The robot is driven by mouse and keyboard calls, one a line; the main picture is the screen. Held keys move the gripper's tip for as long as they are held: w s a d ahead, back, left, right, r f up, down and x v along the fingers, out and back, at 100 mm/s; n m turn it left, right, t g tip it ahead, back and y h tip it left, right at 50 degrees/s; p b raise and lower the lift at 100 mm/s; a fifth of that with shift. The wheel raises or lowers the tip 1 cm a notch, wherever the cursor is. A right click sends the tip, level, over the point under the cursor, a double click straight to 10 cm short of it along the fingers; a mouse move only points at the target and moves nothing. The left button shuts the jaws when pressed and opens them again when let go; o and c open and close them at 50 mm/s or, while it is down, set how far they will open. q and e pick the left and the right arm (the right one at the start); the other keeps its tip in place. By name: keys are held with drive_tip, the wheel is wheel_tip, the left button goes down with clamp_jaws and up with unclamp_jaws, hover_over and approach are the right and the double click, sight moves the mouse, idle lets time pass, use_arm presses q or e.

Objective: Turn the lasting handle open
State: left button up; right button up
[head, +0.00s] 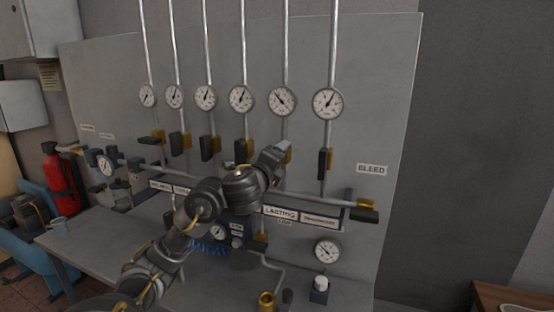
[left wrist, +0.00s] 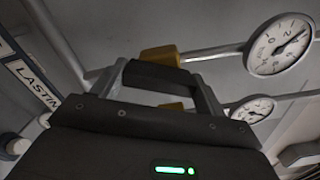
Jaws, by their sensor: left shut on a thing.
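The lasting handle (left wrist: 155,76) is a black lever on a yellow valve body (left wrist: 160,55), seen between my fingers in the left wrist view. My left gripper (left wrist: 162,88) is shut on it, with one finger on each side. In the head view the left gripper (head: 284,147) is at the fifth pipe from the left, below its gauge (head: 283,101), and hides most of the handle. The LASTING label (head: 281,213) is on the rail below, and part of it shows in the left wrist view (left wrist: 36,85). My right gripper is not in view.
Similar black handles hang on neighbouring pipes, one to the left (head: 242,150) and one to the right (head: 322,163). A horizontal handle (head: 364,214) is under the BLEED label (head: 371,170). The grey bench (head: 105,240) stands below the panel. A red extinguisher (head: 60,180) is at the far left.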

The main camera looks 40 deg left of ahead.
use_arm(q)
drive_tip(key=n, duration=0.4)
drive_tip(key=shift+a+r+n, duration=0.1)
drive_tip(key=shift+r+n, duration=0.1)
drive_tip(key=shift+n, duration=0.2)
idle(0.4)
drive_tip(key=o, duration=1)
drive_tip(key=shift+f, duration=0.1)
